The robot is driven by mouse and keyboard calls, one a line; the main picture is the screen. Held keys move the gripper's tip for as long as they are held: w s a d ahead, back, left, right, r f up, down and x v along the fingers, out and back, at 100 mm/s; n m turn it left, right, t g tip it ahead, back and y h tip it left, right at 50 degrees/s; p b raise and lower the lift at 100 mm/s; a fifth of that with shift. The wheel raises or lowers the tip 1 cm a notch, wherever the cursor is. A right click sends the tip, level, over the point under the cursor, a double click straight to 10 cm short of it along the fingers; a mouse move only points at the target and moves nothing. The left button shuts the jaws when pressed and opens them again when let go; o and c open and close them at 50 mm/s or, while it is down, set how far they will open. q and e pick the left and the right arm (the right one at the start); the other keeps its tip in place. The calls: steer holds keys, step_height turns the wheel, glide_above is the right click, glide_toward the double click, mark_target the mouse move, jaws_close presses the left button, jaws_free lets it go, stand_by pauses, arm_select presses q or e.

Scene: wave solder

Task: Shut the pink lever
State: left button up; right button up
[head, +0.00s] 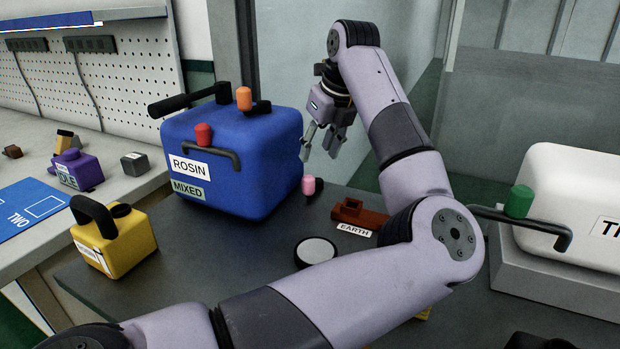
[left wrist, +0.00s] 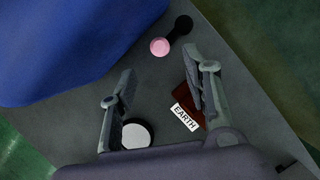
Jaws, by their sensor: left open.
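The pink lever (head: 308,186) is a small pink knob on a short black arm, low on the dark bench at the right foot of the blue box. In the left wrist view, the pink lever (left wrist: 160,47) shows just beyond the fingertips, with its black arm running up and to the right. My left gripper (head: 319,156) is open and empty, pointing down above the lever. In the left wrist view, the left gripper's fingers (left wrist: 160,62) are spread apart, and neither visibly touches the knob. My right gripper is not in view.
A blue box (head: 245,165) labelled ROSIN and MIXED, with red and orange knobs, stands left of the lever. A brown block (head: 357,214) labelled EARTH and a white disc (head: 316,251) lie nearby. A white box (head: 575,205) with a green-knobbed handle (head: 519,201) stands right.

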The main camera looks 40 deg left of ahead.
mark_target(309, 177)
arm_select(q)
steer(key=b+x, duration=0.1)
steer(key=x, duration=0.8)
steer(key=shift+r, duration=0.1)
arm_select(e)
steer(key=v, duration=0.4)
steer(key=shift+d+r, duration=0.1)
arm_select(q)
steer(key=shift+c, duration=0.5)
jaws_close()
